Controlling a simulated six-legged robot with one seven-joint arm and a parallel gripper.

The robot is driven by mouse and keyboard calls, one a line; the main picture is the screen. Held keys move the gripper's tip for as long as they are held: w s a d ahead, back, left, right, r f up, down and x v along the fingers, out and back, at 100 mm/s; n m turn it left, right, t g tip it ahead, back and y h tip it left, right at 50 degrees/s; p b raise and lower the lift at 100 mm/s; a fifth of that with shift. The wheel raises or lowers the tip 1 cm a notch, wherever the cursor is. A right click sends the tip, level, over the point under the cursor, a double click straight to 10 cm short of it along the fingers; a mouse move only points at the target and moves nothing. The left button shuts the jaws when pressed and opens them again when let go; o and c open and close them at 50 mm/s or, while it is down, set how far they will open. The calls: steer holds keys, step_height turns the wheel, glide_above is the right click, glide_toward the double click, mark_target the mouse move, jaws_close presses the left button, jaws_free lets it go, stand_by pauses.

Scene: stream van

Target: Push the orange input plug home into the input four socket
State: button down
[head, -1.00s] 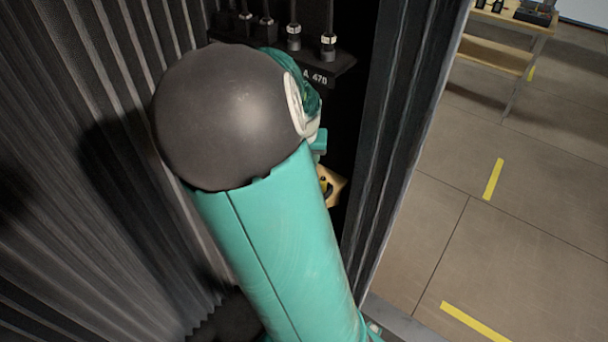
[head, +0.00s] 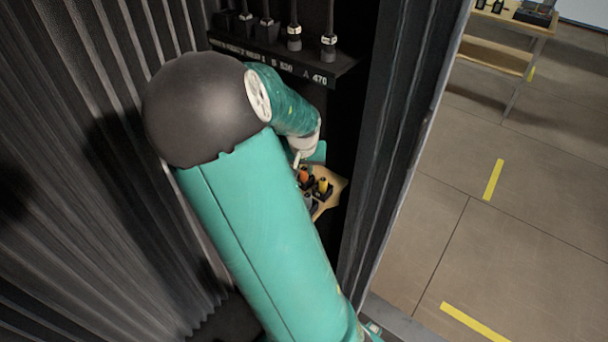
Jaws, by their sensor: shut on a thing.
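The orange input plug (head: 304,174) shows as a small orange piece just under my wrist, among dark socket blocks on a tan board. My gripper (head: 298,162) is mostly hidden by my own arm; a pale finger shows at the top of the plug, and it is shut on the plug. The plug looks roughly upright at a dark block. I cannot tell how deep it sits, and no input four label is readable here.
A yellow plug (head: 323,185) stands close right of the orange one, and a grey one (head: 308,200) is below. Ribbed dark walls flank the narrow bay; open floor lies right.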

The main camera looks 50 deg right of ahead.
steer(key=shift+r, duration=0.45)
steer(key=v, duration=0.5)
steer(key=shift+s+a+f, duration=0.1)
steer(key=shift+s+a, duration=0.15)
steer(key=shift+s, duration=0.05)
steer(key=shift+s+a+r, duration=0.3)
steer(key=shift+s+r, duration=0.05)
steer(key=shift+r, duration=0.25)
steer(key=shift+s+a+r, duration=0.3)
steer(key=shift+s+r, duration=0.1)
steer(key=shift+r, duration=0.15)
steer(key=shift+s+a+r, duration=0.3)
steer(key=shift+s+r, duration=0.05)
steer(key=shift+r, duration=0.25)
